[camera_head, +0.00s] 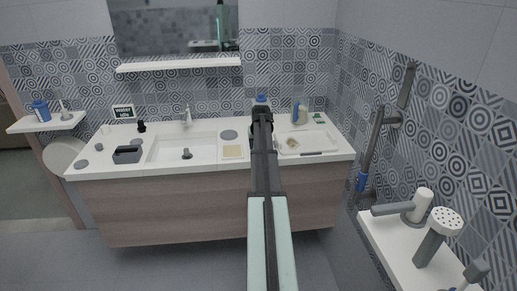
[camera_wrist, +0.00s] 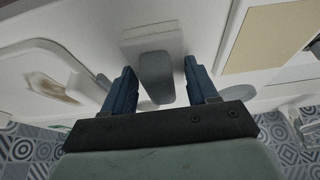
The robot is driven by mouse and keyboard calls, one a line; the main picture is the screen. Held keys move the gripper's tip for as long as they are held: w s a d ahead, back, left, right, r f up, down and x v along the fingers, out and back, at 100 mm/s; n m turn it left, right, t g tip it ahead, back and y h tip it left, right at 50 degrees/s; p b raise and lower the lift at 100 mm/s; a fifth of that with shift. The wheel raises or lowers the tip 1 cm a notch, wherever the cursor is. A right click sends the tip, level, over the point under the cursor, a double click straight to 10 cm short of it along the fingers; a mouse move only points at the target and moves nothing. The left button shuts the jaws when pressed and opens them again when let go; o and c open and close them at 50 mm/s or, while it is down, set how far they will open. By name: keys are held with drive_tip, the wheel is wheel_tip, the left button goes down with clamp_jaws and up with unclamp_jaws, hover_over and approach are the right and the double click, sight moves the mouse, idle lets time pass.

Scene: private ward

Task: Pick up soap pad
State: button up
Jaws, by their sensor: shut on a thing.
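My gripper (camera_wrist: 159,66) has its two blue fingers on either side of a pale block with a darker grey rounded face, which I take to be the soap pad (camera_wrist: 157,76). It is shut on this pad. The pad's exact contact with the fingers is hard to make out. In the head view my gripper (camera_head: 262,115) is over the counter, right of the sink, and my arm hides the pad there.
The white counter (camera_head: 340,153) holds a sink (camera_head: 165,152), a yellowish square (camera_head: 233,151), a tray with a tan item (camera_head: 292,142), bottles (camera_head: 300,115) at the back and a dark grey box (camera_head: 127,154). A tiled wall stands at the right.

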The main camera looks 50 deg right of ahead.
drive_tip(key=shift+c, duration=1.2)
wheel_tip(320, 180, up, 10)
drive_tip(key=shift+r, duration=0.1)
